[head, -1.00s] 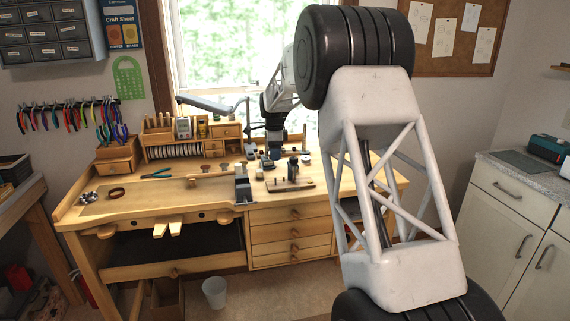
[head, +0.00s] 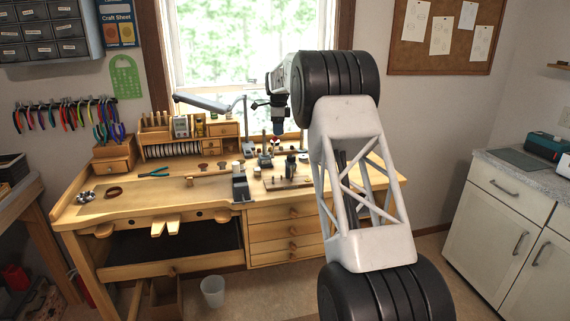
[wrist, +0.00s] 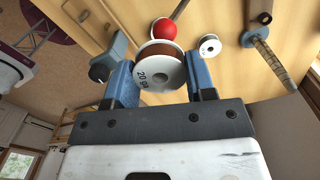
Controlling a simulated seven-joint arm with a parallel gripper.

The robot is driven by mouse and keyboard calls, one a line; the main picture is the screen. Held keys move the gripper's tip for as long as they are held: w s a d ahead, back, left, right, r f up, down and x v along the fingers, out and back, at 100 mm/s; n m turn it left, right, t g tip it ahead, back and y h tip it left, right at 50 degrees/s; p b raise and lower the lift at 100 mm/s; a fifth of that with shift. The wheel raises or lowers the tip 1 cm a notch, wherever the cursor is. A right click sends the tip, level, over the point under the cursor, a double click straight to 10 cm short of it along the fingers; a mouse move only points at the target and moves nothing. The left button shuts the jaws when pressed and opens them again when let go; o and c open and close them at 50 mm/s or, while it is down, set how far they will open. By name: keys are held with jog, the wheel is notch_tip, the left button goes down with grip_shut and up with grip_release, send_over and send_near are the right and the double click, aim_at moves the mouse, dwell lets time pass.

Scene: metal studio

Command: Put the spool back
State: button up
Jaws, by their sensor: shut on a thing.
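In the wrist view, the spool (wrist: 160,73) has a white flange with dark print and a copper-brown winding. It sits between the two blue fingers of my gripper (wrist: 160,84), which is shut on it. In the head view, my gripper (head: 278,127) is small and dark, above the back of the wooden workbench (head: 130,208). The held spool is too small to make out surely there. A second, smaller white spool (wrist: 210,45) lies on the bench, apart from my gripper, to the right in the wrist view.
A wooden-handled tool (wrist: 268,55) lies to the right. A row of thin discs (head: 172,149) stands in the bench-top organiser. A grey lamp arm (head: 208,103) reaches over the bench. The front left bench top is mostly clear.

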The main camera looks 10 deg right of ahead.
jog(key=w+d+r+m, duration=0.1)
jog(key=w+d+r, duration=0.1)
jog(key=w+d, duration=0.2)
jog(key=shift+w, duration=1.05)
jog(key=shift+d, duration=0.1)
notch_tip(320, 180, down, 14)
jog(key=shift+f, duration=0.15)
jog(key=shift+f, duration=1.9)
jog(key=shift+f, duration=0.15)
jog(key=o, duration=1)
